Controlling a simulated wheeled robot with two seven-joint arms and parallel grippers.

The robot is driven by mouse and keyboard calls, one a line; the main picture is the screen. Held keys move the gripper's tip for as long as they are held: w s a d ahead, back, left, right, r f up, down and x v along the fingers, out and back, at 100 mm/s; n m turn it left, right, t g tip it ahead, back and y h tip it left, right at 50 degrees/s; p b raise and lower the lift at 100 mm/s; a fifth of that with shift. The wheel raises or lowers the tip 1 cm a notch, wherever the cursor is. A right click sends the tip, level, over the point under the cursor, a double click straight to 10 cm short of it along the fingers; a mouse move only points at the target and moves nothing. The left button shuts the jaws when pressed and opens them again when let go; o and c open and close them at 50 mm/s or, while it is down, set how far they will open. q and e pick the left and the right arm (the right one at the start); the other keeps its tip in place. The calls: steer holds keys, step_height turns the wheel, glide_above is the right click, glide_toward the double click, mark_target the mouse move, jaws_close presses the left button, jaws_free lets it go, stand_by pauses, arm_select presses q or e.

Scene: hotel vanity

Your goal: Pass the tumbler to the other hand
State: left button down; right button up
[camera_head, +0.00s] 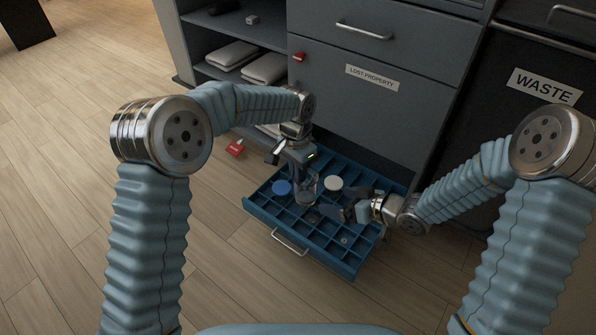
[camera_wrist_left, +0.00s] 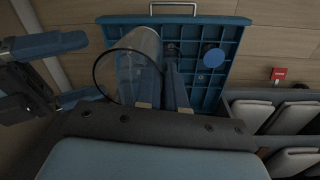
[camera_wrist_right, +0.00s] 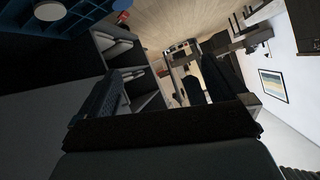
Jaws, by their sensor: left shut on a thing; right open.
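A clear tumbler (camera_head: 306,187) is held above the open blue drawer tray. In the left wrist view the tumbler (camera_wrist_left: 138,52) shows its round dark rim towards the camera. My left gripper (camera_head: 301,170) is shut on its wall; its fingers also show in the left wrist view (camera_wrist_left: 162,88). My right gripper (camera_head: 345,206) is open and empty, just right of and lower than the tumbler in the head view. Its dark fingers enter at the left of the left wrist view. In the right wrist view its fingers (camera_wrist_right: 165,92) are spread, and I cannot make out the tumbler there.
The divided blue drawer (camera_head: 262,213) lies beneath both grippers, with a blue disc (camera_head: 282,187) and a white disc (camera_head: 333,183). The grey cabinet (camera_head: 390,110) rises behind, beside a waste cabinet (camera_head: 525,120). Shelves hold folded towels (camera_head: 265,68). A red tag (camera_head: 235,148) lies left.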

steer(key=s+f+m+g+h, duration=0.5)
steer(key=s+f+m, duration=0.4)
steer(key=s+f, duration=0.9)
steer(key=shift+s+a+g+h, duration=0.25)
steer(key=shift+s+g+h, duration=0.1)
steer(key=shift+g, duration=0.55)
